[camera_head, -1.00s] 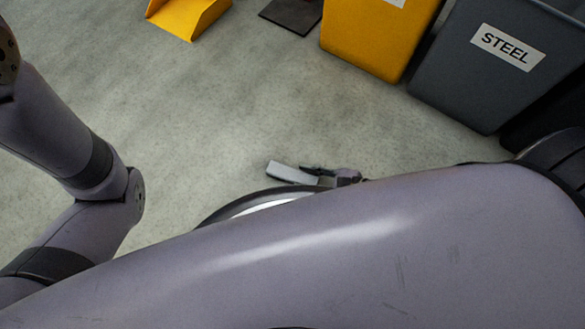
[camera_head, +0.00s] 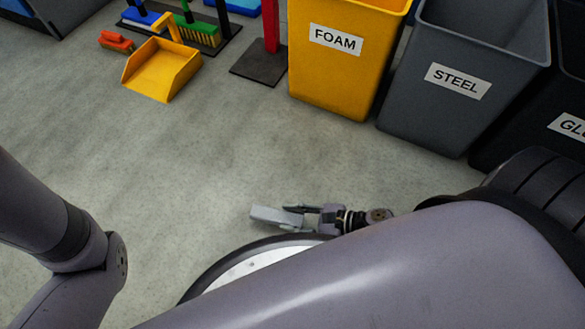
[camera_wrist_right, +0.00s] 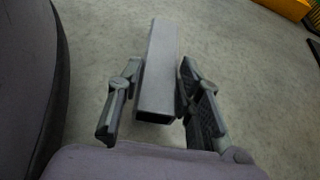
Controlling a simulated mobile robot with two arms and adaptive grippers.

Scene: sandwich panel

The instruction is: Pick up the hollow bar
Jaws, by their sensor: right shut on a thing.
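The hollow bar (camera_wrist_right: 159,75) is a grey, square tube with an open, dark end facing the camera in the right wrist view. My right gripper (camera_wrist_right: 157,92) has one finger on each side of the bar and is shut on it. In the head view the bar (camera_head: 270,215) shows as a short light-grey piece at the tip of my right gripper (camera_head: 300,213). Bar and gripper are over the grey floor. My left arm shows at the left edge of the head view, but its gripper is out of view.
A yellow FOAM bin (camera_head: 335,75), a grey STEEL bin (camera_head: 445,105) and a black bin (camera_head: 540,140) stand at the upper right. A yellow dustpan (camera_head: 162,70), brushes and an orange-red brush (camera_head: 116,41) lie at the upper left. The middle floor is clear.

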